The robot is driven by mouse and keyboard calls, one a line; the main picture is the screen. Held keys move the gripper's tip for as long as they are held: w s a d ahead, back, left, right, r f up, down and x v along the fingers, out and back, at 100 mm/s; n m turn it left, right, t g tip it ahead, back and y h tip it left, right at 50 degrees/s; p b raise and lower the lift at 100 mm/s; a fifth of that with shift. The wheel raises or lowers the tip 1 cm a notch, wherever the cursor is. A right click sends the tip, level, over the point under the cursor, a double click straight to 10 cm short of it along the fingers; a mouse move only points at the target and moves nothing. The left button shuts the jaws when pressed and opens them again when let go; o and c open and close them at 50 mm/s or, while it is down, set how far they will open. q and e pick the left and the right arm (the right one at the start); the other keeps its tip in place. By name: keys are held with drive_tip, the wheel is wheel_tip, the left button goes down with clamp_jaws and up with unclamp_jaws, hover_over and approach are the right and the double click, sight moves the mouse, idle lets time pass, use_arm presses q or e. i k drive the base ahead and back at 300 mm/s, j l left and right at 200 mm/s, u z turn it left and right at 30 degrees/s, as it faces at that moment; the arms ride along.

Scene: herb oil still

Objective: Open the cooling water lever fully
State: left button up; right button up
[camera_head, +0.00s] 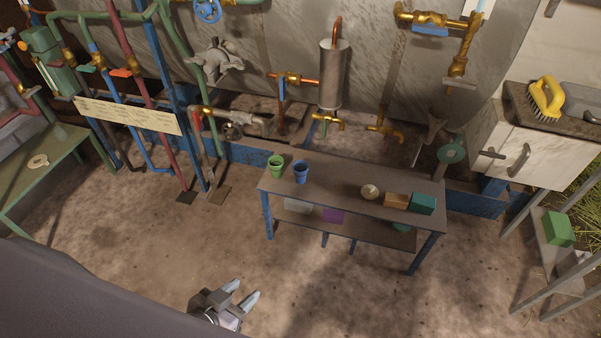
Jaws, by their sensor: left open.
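A steel cylinder (333,75) with copper pipe stands at the back centre. A brass valve with a blue lever (282,90) sits on the pipe to its left; the lever hangs downward. Another blue lever (430,30) lies along a brass valve at the upper right, roughly in line with its pipe. I cannot tell which lever is the cooling water one. My left gripper (244,291) is low at the bottom centre, open and empty, well apart from both levers. My right gripper is not in view.
A low grey table (340,196) with blue legs stands before the pipes, holding a green cup (276,166), a blue cup (301,171) and small blocks. A green-framed bench (40,170) is at left, a cabinet (530,150) at right. The floor in front is clear.

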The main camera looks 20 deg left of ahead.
sight(283, 85)
drive_tip(key=i+j, duration=0.15)
drive_tip(key=j, duration=0.2)
drive_tip(key=i+j+z, duration=0.1)
drive_tip(key=j, duration=0.25)
drive_tip(key=i+j+z, duration=0.1)
drive_tip(key=j, duration=0.25)
drive_tip(key=i, duration=0.1)
